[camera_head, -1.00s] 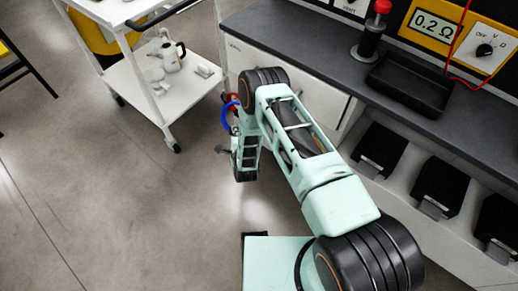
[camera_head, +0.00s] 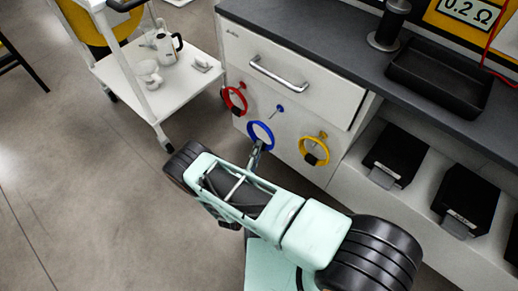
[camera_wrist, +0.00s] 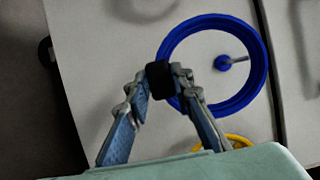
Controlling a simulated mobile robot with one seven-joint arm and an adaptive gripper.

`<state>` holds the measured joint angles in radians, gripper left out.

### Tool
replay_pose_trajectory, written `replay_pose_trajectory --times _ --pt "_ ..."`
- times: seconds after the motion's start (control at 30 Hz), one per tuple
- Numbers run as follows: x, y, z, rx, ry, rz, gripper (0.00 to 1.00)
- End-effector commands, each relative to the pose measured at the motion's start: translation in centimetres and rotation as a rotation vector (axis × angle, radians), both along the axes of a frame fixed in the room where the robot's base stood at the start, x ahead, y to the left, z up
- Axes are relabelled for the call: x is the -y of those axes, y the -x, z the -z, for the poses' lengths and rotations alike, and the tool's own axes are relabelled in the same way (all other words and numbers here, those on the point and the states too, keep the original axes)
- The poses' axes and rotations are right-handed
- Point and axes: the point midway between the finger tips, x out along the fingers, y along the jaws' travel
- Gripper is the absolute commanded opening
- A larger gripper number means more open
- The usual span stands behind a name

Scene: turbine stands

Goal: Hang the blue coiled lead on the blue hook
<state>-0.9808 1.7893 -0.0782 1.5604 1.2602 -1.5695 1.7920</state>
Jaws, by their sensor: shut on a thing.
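The blue coiled lead (camera_head: 250,135) is a ring with a black band, held out in front of the white cabinet face. My gripper (camera_head: 258,149) is shut on it at the band; the wrist view shows my fingers (camera_wrist: 160,82) closed there. The blue hook (camera_head: 279,110) sticks out of the cabinet, above and right of the ring in the head view. In the wrist view the blue hook (camera_wrist: 230,62) appears inside the opening of the blue lead (camera_wrist: 266,75). I cannot tell whether its tip passes through the ring.
A red coiled lead (camera_head: 231,105) hangs at a red hook on the left. A yellow coiled lead (camera_head: 307,156) hangs at a yellow hook on the right. A drawer handle (camera_head: 277,76) juts out above the blue hook. A white trolley (camera_head: 125,80) stands at the left.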

Motion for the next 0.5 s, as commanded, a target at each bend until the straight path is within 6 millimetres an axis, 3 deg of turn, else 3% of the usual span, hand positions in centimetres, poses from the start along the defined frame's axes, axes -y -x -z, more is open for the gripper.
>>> replay_pose_trajectory --times 0.5 --pt "2.4 -3.1 -0.1 0.003 0.000 0.002 0.00"
